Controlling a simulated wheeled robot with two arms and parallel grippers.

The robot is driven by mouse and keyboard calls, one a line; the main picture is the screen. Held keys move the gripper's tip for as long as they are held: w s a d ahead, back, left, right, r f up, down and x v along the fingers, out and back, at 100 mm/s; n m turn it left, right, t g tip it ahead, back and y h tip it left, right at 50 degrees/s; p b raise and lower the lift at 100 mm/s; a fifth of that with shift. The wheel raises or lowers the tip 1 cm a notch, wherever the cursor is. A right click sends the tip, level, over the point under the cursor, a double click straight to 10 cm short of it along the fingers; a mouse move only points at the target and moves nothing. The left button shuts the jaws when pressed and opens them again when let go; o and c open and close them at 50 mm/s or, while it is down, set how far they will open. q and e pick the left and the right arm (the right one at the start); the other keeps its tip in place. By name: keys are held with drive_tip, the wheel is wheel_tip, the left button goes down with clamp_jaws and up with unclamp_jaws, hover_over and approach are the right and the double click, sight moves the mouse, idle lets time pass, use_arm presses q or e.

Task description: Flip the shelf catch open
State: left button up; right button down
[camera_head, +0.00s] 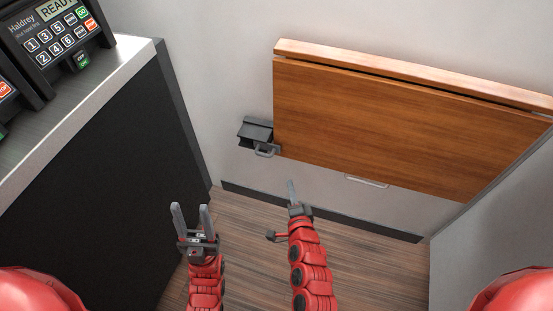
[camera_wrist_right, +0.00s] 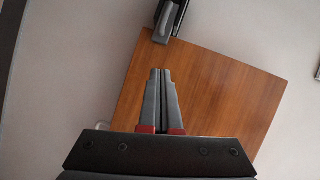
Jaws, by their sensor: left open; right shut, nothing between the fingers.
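A wooden fold-down shelf (camera_head: 400,125) hangs flat against the wall, and its panel also fills the middle of the right wrist view (camera_wrist_right: 205,95). A dark grey shelf catch (camera_head: 257,132) with a light grey loop lever is on the wall at the panel's lower left corner. In the right wrist view the catch (camera_wrist_right: 168,20) shows at the top, ahead of the fingers. My right gripper (camera_head: 291,185) is shut and empty, below and slightly right of the catch, apart from it. My left gripper (camera_head: 190,212) is open and empty, lower left, near the counter.
A counter (camera_head: 110,85) with a dark front stands at the left, carrying a keypad machine (camera_head: 55,35). A grey handle (camera_head: 367,181) sits under the panel's lower edge. A dark skirting board (camera_head: 370,226) runs along the wall. The wood floor in front is clear.

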sight(260, 153)
drive_tip(key=shift+s+a+f+x, duration=0.1)
drive_tip(key=shift+a+x, duration=0.35)
drive_tip(key=shift+x, duration=1.7)
drive_tip(key=shift+s+a+f+x, duration=0.1)
drive_tip(key=shift+a+x, duration=0.35)
drive_tip(key=shift+x, duration=1.7)
drive_tip(key=shift+s+a+f+x, duration=0.1)
drive_tip(key=shift+a+x, duration=0.3)
drive_tip(key=shift+x, duration=1.7)
drive_tip(key=shift+w+a, duration=0.1)
drive_tip(key=shift+w, duration=0.05)
drive_tip(key=shift+w+a, duration=0.3)
drive_tip(key=shift+a, duration=0.55)
drive_tip(key=shift+w+a, duration=0.25)
drive_tip(key=shift+a, duration=0.6)
drive_tip(key=shift+w+a, duration=0.3)
drive_tip(key=shift+a, duration=0.55)
drive_tip(key=shift+r, duration=0.1)
